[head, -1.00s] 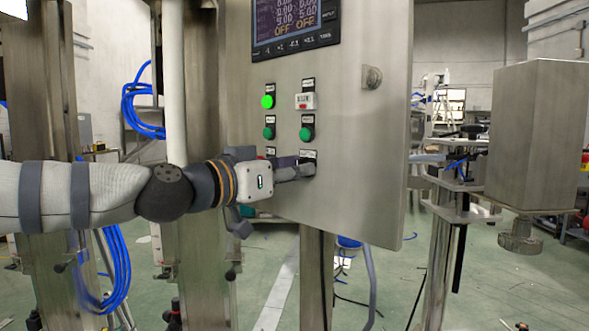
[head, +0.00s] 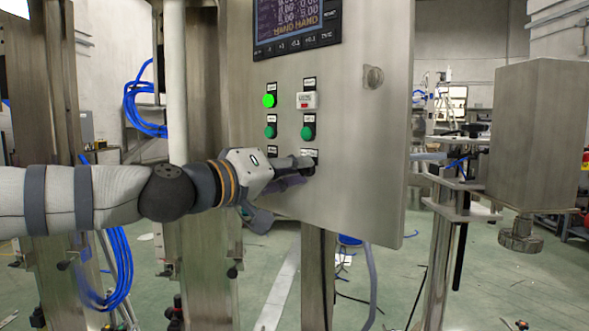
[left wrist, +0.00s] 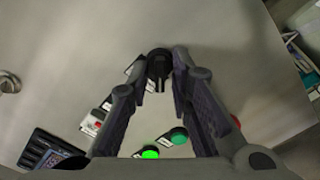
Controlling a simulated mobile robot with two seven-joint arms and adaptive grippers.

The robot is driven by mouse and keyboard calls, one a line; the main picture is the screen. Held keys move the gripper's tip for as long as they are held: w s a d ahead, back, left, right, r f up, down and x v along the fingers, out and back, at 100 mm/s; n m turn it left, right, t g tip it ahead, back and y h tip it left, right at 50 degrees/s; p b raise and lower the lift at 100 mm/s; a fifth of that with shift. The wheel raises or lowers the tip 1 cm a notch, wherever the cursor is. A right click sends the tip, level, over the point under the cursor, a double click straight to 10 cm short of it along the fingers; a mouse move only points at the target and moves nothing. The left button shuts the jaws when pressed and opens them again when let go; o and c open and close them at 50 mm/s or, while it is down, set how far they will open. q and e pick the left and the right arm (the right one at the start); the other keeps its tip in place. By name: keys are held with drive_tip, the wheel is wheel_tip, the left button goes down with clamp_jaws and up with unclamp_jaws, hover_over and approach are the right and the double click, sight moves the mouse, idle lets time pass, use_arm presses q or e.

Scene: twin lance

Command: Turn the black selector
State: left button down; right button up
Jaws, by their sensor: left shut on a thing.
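The black selector (head: 310,170) sits low on the front of the steel control panel (head: 352,160), under a small label, mostly hidden by my fingers in the head view. In the left wrist view the selector (left wrist: 158,66) shows between the fingertips. My left gripper (head: 301,166) is at the panel, its fingers closed on the selector from either side. It also shows in the left wrist view (left wrist: 163,72). The wrist is rolled, so the gripper body sits tilted. My right gripper is in neither view.
Above the selector are a lit green button (head: 269,100), two dark green buttons and a white-and-red switch (head: 306,101). A red button (left wrist: 236,121) shows beside the finger in the wrist view. A steel box (head: 535,135) stands right.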

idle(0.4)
use_arm(q)
drive_tip(key=c, duration=1.7)
unclamp_jaws()
drive_tip(key=v, duration=1.2)
